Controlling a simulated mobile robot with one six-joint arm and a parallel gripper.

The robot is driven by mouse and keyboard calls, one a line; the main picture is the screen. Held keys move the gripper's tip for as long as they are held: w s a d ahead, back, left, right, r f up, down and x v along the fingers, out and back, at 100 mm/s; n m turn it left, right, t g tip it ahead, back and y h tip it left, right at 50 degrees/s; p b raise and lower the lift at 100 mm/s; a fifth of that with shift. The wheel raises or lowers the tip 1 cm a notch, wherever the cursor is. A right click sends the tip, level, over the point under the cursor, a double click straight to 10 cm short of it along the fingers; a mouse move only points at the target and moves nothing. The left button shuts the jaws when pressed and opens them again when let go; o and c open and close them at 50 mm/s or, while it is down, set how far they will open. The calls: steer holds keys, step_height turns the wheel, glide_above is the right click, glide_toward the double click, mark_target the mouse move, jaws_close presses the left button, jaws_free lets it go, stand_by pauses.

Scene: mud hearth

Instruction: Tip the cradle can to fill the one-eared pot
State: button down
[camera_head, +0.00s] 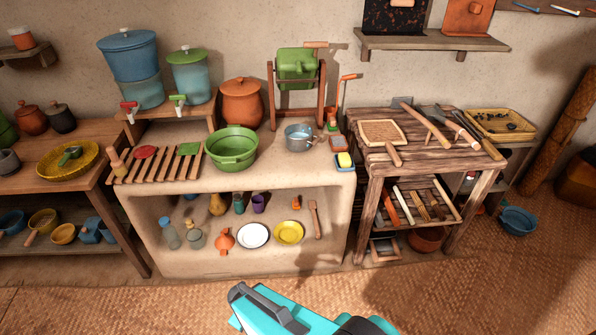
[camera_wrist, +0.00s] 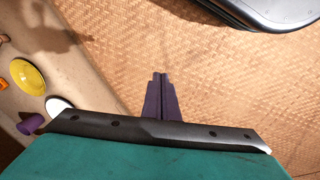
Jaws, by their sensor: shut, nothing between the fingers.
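The cradle can (camera_head: 297,64) is a green can hung in a brown wooden frame (camera_head: 272,98) at the back of the clay hearth, with a wooden handle on top. It looks upright. A small grey pot (camera_head: 299,138) with one handle stands on the hearth top just in front of the frame; it seems to be the one-eared pot. A larger green pot (camera_head: 231,150) stands to its left. What is inside the pots is too small to tell. My gripper (camera_wrist: 160,77) is shut and empty above the woven floor in the wrist view, well away from can and pot.
A slatted rack (camera_head: 155,165) lies left of the green pot, and an orange lidded pot (camera_head: 241,103) stands behind. A yellow sponge (camera_head: 344,160) sits at the hearth's right front corner. A wooden table (camera_head: 430,155) with tools stands right. The floor (camera_head: 190,305) in front is clear.

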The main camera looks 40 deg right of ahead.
steer(key=s+a+r+m+g, duration=0.1)
steer(key=s+g, duration=0.2)
steer(key=s, duration=0.4)
steer(key=s+a+m+g+y, duration=0.1)
steer(key=s+a+m+g, duration=0.1)
steer(key=s, duration=0.5)
steer(key=shift+s+a+r+m+g, duration=0.3)
steer(key=shift+s+r+g, duration=0.1)
steer(key=shift+g, duration=0.5)
steer(key=c, duration=2.5)
jaws_free()
